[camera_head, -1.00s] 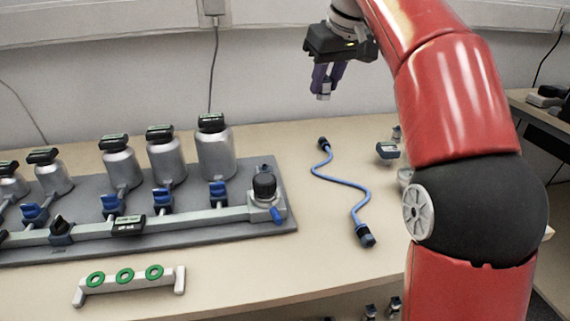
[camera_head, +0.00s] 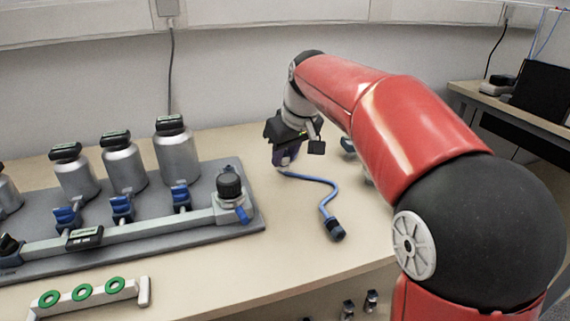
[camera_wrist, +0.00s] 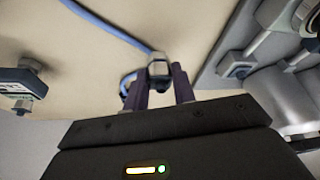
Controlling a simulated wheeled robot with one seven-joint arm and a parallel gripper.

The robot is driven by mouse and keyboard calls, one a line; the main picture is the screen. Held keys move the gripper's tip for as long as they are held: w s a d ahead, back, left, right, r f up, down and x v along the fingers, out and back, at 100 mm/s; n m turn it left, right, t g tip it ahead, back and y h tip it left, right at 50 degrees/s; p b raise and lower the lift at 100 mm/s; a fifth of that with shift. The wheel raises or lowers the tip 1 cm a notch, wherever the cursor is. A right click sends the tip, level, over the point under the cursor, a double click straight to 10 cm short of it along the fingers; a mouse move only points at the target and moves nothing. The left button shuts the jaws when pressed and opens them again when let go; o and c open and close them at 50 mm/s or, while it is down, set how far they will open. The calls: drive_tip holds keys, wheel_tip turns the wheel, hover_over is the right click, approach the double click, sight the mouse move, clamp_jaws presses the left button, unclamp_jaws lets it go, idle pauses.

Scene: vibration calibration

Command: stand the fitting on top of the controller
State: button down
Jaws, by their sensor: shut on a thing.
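My gripper (camera_head: 286,158) is low over the far side of the bench, at the far end of the blue hose. In the wrist view its purple fingers (camera_wrist: 160,84) are shut on a small silvery fitting (camera_wrist: 158,68). In the head view, only a bit of the fitting shows below the fingers. Which unit is the controller is not clear. One small dark unit with a display (camera_wrist: 18,88) is at the left of the wrist view. Another display unit (camera_head: 85,237) is on the rail of the grey board.
The blue hose (camera_head: 326,192) lies on the bench (camera_head: 290,240), its far end hidden near my gripper. The grey board (camera_head: 240,219) with metal bottles (camera_head: 178,150) stands left. A rack with green rings (camera_head: 82,292) lies in front.

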drive_tip(key=shift+f, duration=1.15)
drive_tip(key=c, duration=1.1)
unclamp_jaws()
drive_tip(key=shift+f, duration=0.1)
drive_tip(key=shift+c, duration=0.2)
